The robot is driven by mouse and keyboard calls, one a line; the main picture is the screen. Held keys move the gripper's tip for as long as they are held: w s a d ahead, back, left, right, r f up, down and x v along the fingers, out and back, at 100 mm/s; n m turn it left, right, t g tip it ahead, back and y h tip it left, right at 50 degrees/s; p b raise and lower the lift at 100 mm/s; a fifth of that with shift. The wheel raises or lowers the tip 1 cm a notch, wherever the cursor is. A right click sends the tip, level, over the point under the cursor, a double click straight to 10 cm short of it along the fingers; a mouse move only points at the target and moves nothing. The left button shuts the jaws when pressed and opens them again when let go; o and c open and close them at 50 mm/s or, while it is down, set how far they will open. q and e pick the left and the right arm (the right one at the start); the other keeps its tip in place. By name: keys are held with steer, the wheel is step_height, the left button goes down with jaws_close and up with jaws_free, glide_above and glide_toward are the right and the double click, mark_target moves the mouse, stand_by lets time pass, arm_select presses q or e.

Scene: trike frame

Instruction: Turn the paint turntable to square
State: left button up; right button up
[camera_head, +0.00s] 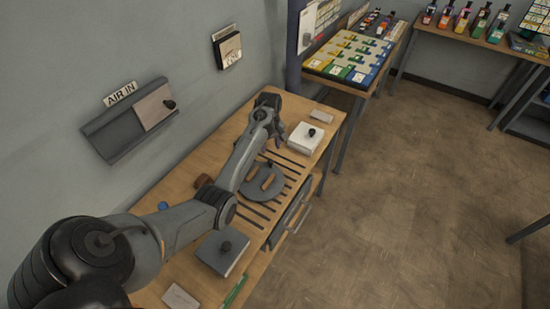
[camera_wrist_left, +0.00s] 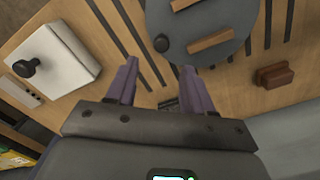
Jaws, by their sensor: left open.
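The paint turntable is a grey round disc (camera_head: 262,193) with wooden bars on top, set on the slotted wooden bench. In the left wrist view the disc (camera_wrist_left: 192,25) fills the top middle, with two wooden bars and a small dark knob (camera_wrist_left: 161,43) near its edge. The bars look slanted to the bench slots in that view. My left gripper (camera_head: 278,143) is above the bench just beyond the disc. Its purple fingers (camera_wrist_left: 158,78) are apart with nothing between them, close to the knob; whether they touch it I cannot tell. My right gripper is not in view.
A white box with a black knob (camera_head: 304,138) stands near the bench's far end. A grey box with a knob (camera_head: 222,254) stands at the near end. A brown block (camera_wrist_left: 274,75) lies beside the disc. The wall holds an AIR IN holder (camera_head: 112,138).

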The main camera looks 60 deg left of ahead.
mark_target(270, 160)
arm_select(q)
step_height(270, 160, down, 9)
steer(key=shift+f+b, duration=0.2)
steer(key=shift+b, duration=0.5)
jaws_close()
